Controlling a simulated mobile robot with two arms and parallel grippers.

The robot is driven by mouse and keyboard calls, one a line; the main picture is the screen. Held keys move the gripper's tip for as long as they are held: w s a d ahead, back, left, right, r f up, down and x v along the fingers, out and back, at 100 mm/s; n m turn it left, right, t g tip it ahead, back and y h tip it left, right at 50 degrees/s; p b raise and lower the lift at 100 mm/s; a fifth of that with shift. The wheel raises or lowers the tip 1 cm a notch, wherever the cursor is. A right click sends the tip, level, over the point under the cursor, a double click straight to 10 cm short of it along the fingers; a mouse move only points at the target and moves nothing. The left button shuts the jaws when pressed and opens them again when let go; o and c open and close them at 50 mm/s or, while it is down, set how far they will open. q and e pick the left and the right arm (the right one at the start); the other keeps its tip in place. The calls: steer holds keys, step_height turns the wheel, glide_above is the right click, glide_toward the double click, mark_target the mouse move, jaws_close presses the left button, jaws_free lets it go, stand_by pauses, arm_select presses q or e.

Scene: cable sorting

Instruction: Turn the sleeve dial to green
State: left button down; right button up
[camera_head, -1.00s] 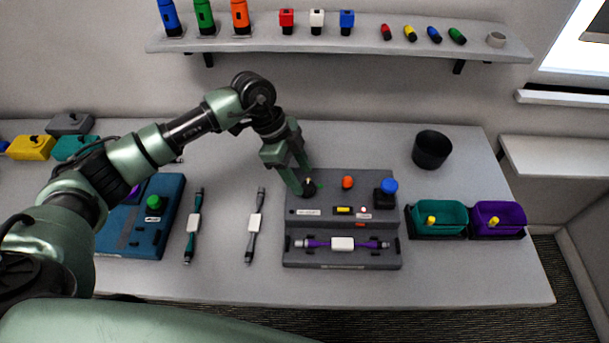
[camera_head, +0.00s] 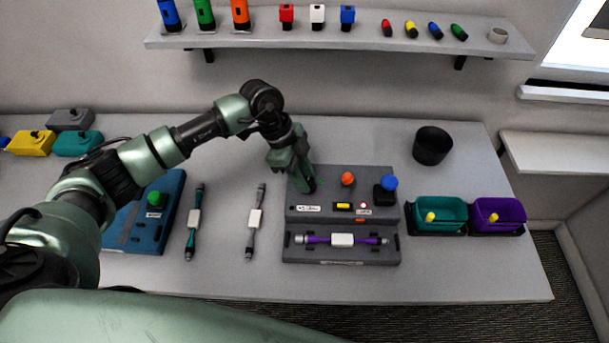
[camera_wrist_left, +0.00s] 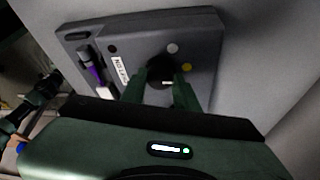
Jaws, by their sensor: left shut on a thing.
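The sleeve dial (camera_wrist_left: 160,69) is a dark round knob on the grey station (camera_head: 345,215). In the head view the dial (camera_head: 309,185) is mostly hidden by my left gripper (camera_head: 305,180). In the left wrist view my left gripper (camera_wrist_left: 162,88) has a finger on each side of the dial and is shut on it. A pale grey dot (camera_wrist_left: 172,47) and a yellow dot (camera_wrist_left: 188,69) show beside the dial. A green mark is barely visible by the fingers in the head view. Which colour the dial points to cannot be told. My right gripper is not in view.
A purple cable (camera_head: 318,240) lies in the station's front. Two loose cables lie left of it. Teal (camera_head: 463,213) and purple bins (camera_head: 520,215) stand to the right.

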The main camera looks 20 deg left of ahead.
arm_select(q)
steer(key=m, duration=0.1)
steer(key=m+g+b, duration=0.1)
steer(key=m+b, duration=0.1)
steer(key=shift+w+f+m, duration=0.1)
steer(key=shift+w+m, duration=0.15)
steer(key=shift+m, duration=0.15)
steer(key=m+g+b, duration=0.1)
steer(key=m, duration=0.1)
steer(key=shift+w+d+m+y+b, duration=0.1)
steer(key=shift+m+y+b, duration=0.3)
steer(key=m+b, duration=0.1)
steer(key=m, duration=0.1)
steer(key=m+g+y+b, duration=0.1)
steer(key=m+b, duration=0.1)
steer(key=m, duration=0.1)
steer(key=shift+w+d+g, duration=0.1)
steer(key=shift+g, duration=0.2)
steer(key=c, duration=1.1)
jaws_free()
steer(key=shift+o, duration=0.2)
